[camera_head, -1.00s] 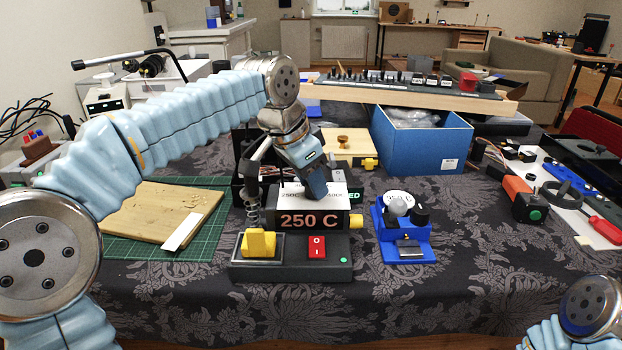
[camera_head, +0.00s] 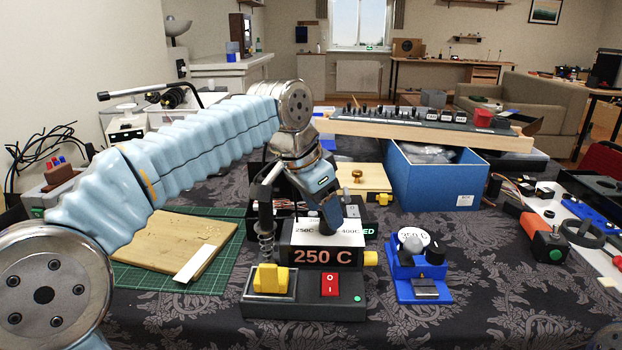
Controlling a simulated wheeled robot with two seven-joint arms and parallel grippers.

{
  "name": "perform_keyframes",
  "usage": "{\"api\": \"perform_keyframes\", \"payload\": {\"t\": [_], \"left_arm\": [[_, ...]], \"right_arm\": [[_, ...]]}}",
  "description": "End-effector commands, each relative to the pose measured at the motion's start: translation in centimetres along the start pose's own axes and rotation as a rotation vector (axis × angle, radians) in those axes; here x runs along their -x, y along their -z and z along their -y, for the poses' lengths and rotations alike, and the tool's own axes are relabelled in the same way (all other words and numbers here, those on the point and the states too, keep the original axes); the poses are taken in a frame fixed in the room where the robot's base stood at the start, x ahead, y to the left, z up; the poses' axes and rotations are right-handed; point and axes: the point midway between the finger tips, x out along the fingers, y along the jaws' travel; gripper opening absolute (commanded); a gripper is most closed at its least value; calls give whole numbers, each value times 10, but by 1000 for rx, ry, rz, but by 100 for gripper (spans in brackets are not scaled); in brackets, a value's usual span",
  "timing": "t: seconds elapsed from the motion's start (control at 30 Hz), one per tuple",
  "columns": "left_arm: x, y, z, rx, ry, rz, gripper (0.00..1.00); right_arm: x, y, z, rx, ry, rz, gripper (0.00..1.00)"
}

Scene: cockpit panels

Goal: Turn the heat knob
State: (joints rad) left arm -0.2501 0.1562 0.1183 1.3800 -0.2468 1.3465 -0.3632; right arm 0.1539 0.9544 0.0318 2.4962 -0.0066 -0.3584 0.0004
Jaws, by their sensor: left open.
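The soldering station (camera_head: 303,308) stands on the dark patterned cloth. It has a "250 C" display (camera_head: 322,256), a red switch (camera_head: 329,284) and a yellow block (camera_head: 270,278). Its white top plate (camera_head: 349,238) carries heat labels such as 250C and 400C. My left gripper (camera_head: 331,222) points down at this plate, its dark fingertips at or just above it. It is open. The gripper covers the middle of the plate, so I cannot see a heat knob there or tell whether the fingers touch one.
A blue device (camera_head: 418,274) with a round white label stands to the right. A wooden board (camera_head: 165,250) lies on a green mat (camera_head: 128,277) to the left. A blue box (camera_head: 437,183) and a long panel of switches (camera_head: 415,120) are behind. Cloth in front is clear.

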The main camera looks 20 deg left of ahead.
Motion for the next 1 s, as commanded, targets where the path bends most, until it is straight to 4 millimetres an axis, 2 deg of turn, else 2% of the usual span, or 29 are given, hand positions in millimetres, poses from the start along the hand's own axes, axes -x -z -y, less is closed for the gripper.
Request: {"api": "perform_keyframes", "payload": {"t": [0.2, 0.43, 0.6, 1.0], "left_arm": [[55, 1, 0, 0, 2, -6, 60], [99, 1, 0, -1, 0, -3, 60], [113, 0, 0, 0, 0, -1, 60], [114, 0, 0, 0, 0, 0, 60]], "right_arm": [[0, 0, 0, 0, 0, 0, 43], [1, 0, 0, 0, 0, 0, 43], [1, 0, 0, 0, 0, 0, 43], [1, 0, 0, 0, 0, 0, 43]]}}
